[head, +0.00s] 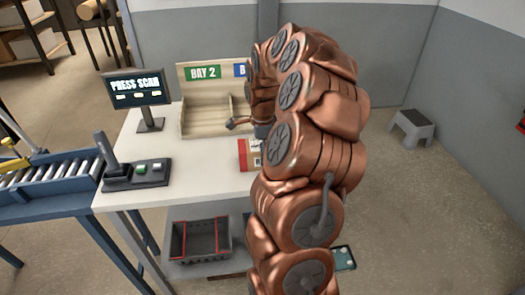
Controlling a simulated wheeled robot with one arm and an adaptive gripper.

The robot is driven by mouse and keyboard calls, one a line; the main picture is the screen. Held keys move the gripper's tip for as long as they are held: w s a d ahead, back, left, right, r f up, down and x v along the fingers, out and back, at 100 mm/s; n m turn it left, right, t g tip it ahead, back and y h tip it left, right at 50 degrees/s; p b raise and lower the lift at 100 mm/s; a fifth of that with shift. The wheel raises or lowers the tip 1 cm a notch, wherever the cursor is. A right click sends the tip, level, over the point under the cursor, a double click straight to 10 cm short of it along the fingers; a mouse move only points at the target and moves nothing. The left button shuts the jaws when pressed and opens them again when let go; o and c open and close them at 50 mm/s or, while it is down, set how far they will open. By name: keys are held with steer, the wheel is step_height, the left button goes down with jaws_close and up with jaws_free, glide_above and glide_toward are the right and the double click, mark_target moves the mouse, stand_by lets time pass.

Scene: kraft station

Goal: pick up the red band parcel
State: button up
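My gripper (240,123) is just above and behind the parcel in the picture, in front of the wooden bay rack. One dark finger points out to the left. The rest of the gripper is hidden behind my arm, so its opening and any contact with the parcel do not show.
A wooden rack (197,118) with a green "BAY 2" sign stands at the back of the table. A "PRESS SCAN" screen (137,88) and a scanner stand (135,173) are left. A roller conveyor (55,172) adjoins. A dark crate (200,241) sits below. A grey step stool (412,127) stands right.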

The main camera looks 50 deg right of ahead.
steer(key=shift+f, duration=0.35)
steer(key=c, duration=1.5)
